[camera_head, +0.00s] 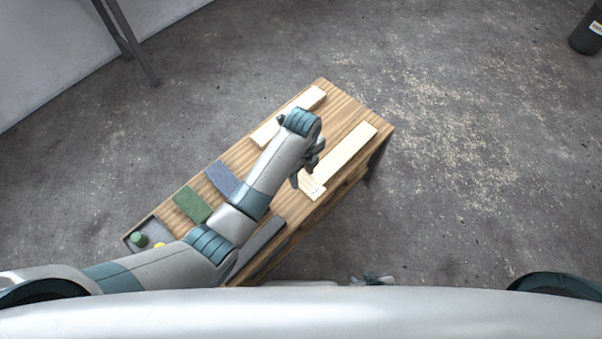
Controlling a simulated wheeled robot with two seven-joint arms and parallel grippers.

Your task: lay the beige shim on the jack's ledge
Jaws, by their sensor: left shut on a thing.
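My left gripper (303,180) reaches over the wooden bench from the left and points down near its right half. It is shut on a small pale beige piece (315,190) with dark dots, which looks like the beige shim; the arm partly hides it. The piece is at the near end of a long cream bar (346,150); I cannot tell whether they touch. I cannot make out the jack or its ledge for certain. My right gripper (372,280) shows only as a small part above my body's edge at the bottom, its jaws unclear.
The wooden bench (352,118) also holds another cream bar (312,98), a blue-grey block (221,177), a green block (191,205) and a grey strip (262,245). A tray at the left end holds a green cylinder (138,239) and a yellow item (159,245).

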